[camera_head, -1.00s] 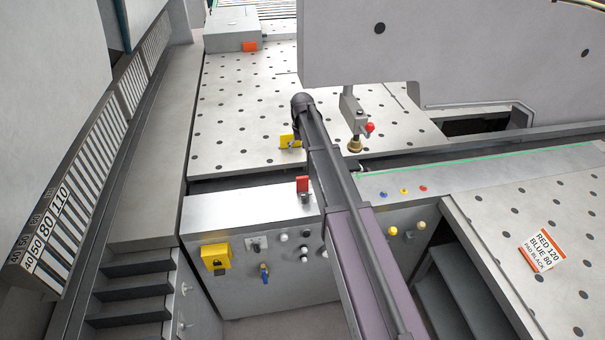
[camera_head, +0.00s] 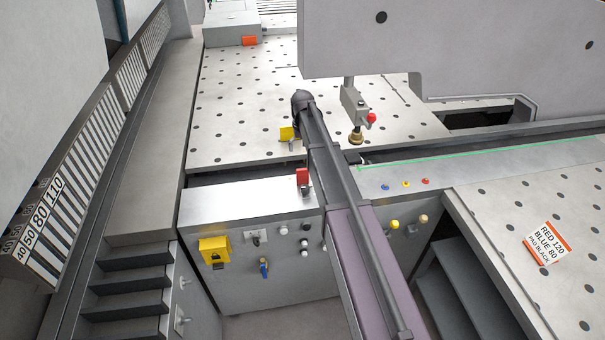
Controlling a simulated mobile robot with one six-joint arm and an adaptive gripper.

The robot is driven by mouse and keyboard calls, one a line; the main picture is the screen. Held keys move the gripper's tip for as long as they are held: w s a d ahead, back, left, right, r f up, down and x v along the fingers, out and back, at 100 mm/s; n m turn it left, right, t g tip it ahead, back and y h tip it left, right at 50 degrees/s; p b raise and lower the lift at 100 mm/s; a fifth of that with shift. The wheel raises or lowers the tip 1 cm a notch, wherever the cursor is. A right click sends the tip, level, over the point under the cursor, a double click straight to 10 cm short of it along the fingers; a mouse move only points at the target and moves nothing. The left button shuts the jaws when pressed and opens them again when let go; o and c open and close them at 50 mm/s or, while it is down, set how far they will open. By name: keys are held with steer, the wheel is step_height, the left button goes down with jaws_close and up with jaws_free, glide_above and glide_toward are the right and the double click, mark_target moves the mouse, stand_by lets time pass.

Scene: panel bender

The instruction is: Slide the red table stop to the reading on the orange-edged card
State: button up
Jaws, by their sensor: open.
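The orange-edged card (camera_head: 546,243) lies on the perforated table at the right. It reads "RED 120, BLUE 80, PAD BLACK". A small upright red tab (camera_head: 303,176) stands on the bare metal front ledge (camera_head: 240,200), beside my arm. An orange-red block (camera_head: 249,41) sits at the far end of the table, against a grey box. I cannot tell which of these two is the red table stop, and no stop scale is readable. My arm reaches forward over the ledge, with its far joint above the perforated table. My gripper is not visible.
A yellow tab (camera_head: 287,134) stands at the table's near edge, partly behind my arm. A grey fixture with a red knob (camera_head: 371,118) hangs above the table, right of my arm. A large grey machine body (camera_head: 450,50) overhangs the right. Numbered tool racks (camera_head: 45,225) line the left.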

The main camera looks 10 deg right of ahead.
mark_target(303, 170)
steer(key=shift+f+b, duration=5.1)
steer(key=shift+f, duration=0.3)
steer(key=c, duration=1.3)
steer(key=shift+o, duration=0.2)
steer(key=shift+s, duration=0.4)
steer(key=o, duration=1.3)
steer(key=shift+c, duration=0.2)
